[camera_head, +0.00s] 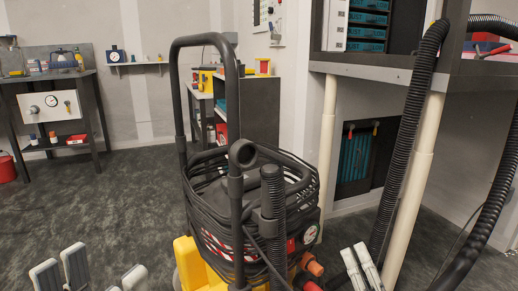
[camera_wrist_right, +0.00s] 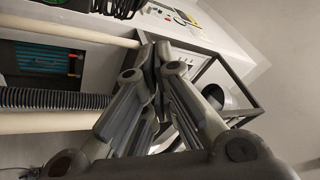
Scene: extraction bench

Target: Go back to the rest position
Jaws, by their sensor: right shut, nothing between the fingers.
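My right gripper (camera_head: 362,267) shows at the bottom right of the head view, with its pale fingertips close together. It is in front of the bench's pale post and right of the yellow machine. In the right wrist view the right gripper (camera_wrist_right: 155,55) has its grey fingers converging at their tips, shut with nothing between them. My left gripper (camera_head: 98,272) shows at the bottom left of the head view. Its pale fingers stand apart over the dark floor, with no object visible between them. The lower parts of both grippers are cut off by the frame edge.
A yellow wheeled machine (camera_head: 188,262) with a tall black handle (camera_head: 177,90) and coiled black hose (camera_head: 200,207) stands in the centre. A ribbed hose (camera_head: 410,120) hangs beside a pale post (camera_head: 418,165) at right. Dark carpet (camera_head: 90,205) is clear at left.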

